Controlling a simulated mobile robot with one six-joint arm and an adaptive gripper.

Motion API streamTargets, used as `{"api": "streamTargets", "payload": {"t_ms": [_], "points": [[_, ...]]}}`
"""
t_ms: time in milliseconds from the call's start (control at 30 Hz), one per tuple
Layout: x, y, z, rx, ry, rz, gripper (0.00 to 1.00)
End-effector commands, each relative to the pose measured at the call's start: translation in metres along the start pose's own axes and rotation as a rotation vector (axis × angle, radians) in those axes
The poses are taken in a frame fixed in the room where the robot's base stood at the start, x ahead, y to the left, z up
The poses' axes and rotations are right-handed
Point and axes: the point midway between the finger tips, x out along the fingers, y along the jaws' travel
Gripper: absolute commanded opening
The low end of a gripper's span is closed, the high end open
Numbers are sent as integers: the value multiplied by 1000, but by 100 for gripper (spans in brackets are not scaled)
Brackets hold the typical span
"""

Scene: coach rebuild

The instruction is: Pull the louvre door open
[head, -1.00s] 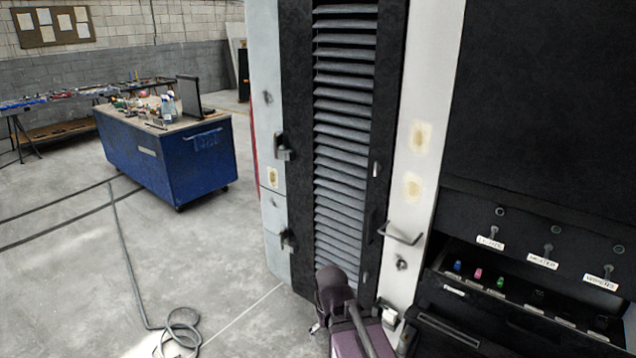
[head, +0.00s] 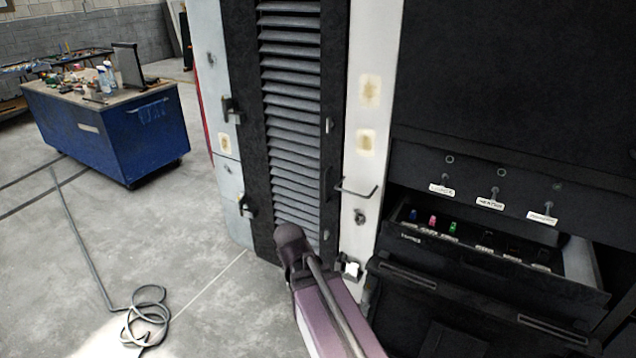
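The louvre door (head: 290,100) is a tall black-framed panel with grey horizontal slats, left of the middle in the head view. It looks shut, its right edge against a pale post (head: 368,55). Two hinges, an upper one (head: 231,110) and a lower one (head: 246,205), sit on its left side. A dark upright handle (head: 326,185) is on its right edge, with a small light latch piece (head: 327,126) above. My purple arm link and dark joint rise from the bottom and cover the door's lower part. My gripper does not show; its fingers are hidden or out of frame.
A thin bar handle (head: 360,191) sticks out from the post. On the right are a black panel with labelled switches (head: 494,195) and an open tray (head: 590,285) with coloured pieces.

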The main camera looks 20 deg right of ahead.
Motion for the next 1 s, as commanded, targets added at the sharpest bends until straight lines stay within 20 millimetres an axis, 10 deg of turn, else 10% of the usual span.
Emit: {"api": "streamTargets", "payload": {"t_ms": [500, 1000], "points": [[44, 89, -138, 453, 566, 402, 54], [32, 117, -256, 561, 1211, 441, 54]]}}
